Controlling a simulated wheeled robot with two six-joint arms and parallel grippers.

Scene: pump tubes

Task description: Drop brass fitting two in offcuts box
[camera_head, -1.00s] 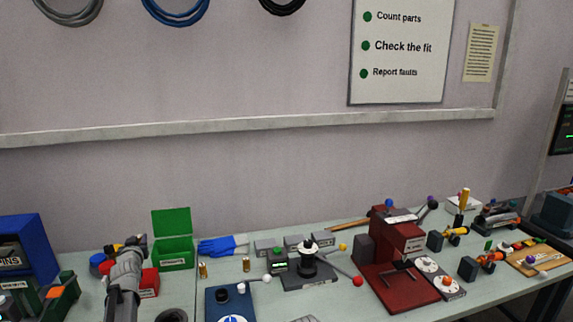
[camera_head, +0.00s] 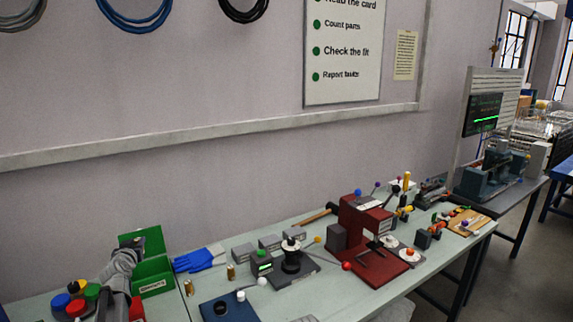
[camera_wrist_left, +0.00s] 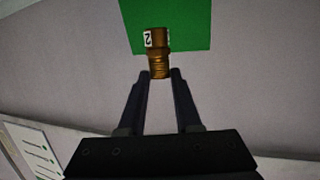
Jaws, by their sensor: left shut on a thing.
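Brass fitting two (camera_wrist_left: 158,52), with a white label marked 2, is in the left wrist view. My left gripper (camera_wrist_left: 160,73) is shut on its lower end, with the labelled end sticking out beyond the fingertips. In the head view my left gripper (camera_head: 124,252) is at the left side of an open green box (camera_head: 153,277), close to its raised lid. The fitting cannot be made out there. The box has a white label too small to read; it may be the offcuts box. A green panel behind the fitting in the wrist view looks like its lid. My right gripper is not in view.
Two more brass fittings (camera_head: 188,287) stand on the table right of the green box. Blue gloves (camera_head: 198,260) lie behind them. A red press (camera_head: 365,235) and a black-posted fixture (camera_head: 291,258) stand further right. Coloured round items (camera_head: 75,297) crowd the left.

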